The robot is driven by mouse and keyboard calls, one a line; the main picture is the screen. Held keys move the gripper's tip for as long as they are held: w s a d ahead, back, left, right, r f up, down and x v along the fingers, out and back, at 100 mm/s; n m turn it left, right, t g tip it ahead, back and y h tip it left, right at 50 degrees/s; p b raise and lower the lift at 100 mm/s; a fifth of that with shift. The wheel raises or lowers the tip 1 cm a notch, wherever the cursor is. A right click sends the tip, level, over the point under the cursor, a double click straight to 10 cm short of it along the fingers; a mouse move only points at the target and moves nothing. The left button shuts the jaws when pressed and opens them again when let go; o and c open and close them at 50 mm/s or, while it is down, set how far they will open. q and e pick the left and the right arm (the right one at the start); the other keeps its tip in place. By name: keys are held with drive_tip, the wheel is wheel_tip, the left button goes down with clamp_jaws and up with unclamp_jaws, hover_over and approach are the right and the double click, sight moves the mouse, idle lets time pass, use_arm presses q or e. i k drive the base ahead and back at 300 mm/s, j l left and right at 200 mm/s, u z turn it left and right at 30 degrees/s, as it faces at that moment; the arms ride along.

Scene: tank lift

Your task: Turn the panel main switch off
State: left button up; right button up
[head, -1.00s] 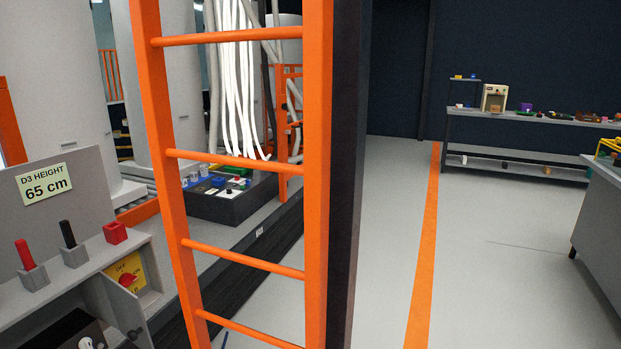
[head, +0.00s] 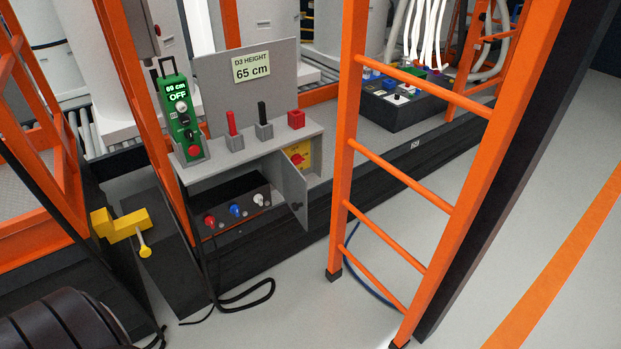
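The panel main switch (head: 298,160) is a small red rotary knob on a yellow plate, in the compartment at the right end of the grey control panel (head: 228,160) in the head view. Its position and lettering are too small to read. The compartment's grey door (head: 293,190) stands open in front of it, and the switch shows above the door. Neither gripper is in view.
An orange ladder (head: 392,167) stands right of the panel. A green pendant (head: 183,120) reading "OFF" and "65 cm", two levers and a red block (head: 296,118) sit on the panel. A yellow bracket (head: 125,226) is at left. A black cable lies on the floor.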

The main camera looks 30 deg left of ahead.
sight(297, 158)
drive_tip(key=u, duration=0.4)
drive_tip(key=j+u, duration=0.15)
drive_tip(key=u, duration=0.3)
drive_tip(key=k+j+u, duration=0.1)
drive_tip(key=u, duration=0.3)
